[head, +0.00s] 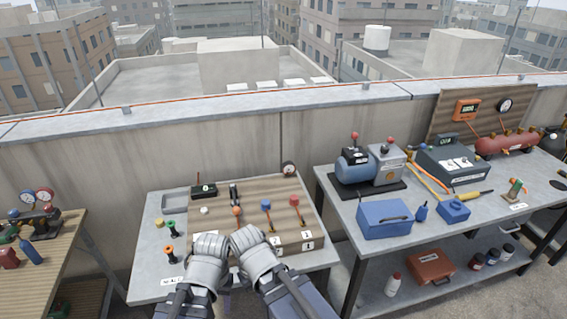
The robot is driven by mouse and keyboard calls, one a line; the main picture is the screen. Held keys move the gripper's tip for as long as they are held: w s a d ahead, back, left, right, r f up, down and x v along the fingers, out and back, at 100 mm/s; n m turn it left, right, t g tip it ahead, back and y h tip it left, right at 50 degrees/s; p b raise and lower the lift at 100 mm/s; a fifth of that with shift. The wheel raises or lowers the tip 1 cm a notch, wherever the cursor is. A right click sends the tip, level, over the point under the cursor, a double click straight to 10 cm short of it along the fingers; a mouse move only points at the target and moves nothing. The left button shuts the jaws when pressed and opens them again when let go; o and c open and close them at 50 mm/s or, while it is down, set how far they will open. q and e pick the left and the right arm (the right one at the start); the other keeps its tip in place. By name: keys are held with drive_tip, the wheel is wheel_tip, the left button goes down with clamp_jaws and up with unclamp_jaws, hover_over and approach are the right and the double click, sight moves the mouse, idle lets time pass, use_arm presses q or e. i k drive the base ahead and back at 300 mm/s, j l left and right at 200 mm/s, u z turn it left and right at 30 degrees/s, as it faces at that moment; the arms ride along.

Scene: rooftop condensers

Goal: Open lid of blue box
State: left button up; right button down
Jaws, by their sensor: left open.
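A blue box (384,219) with a dark handle on its front sits on the right grey table (340,190), near its front edge. Its lid looks closed. A smaller blue box (453,209) stands to the right of it. My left gripper (210,244) and my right gripper (246,240) are side by side over the front of the left table, well to the left of the blue box and apart from it. The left gripper is open, and I see nothing held in it. The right gripper's fingers cannot be made out clearly.
A wooden panel with colored knobs (266,204) lies under and behind my grippers. A blue and grey pump (368,165) stands behind the blue box. A blue bottle (421,212) is between the two boxes. An orange case (430,267) is on the lower shelf.

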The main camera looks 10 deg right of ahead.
sight(392, 211)
drive_tip(key=z, duration=1.4)
drive_tip(key=j+u, duration=0.15)
drive_tip(key=j, duration=0.6)
drive_tip(key=i, duration=0.05)
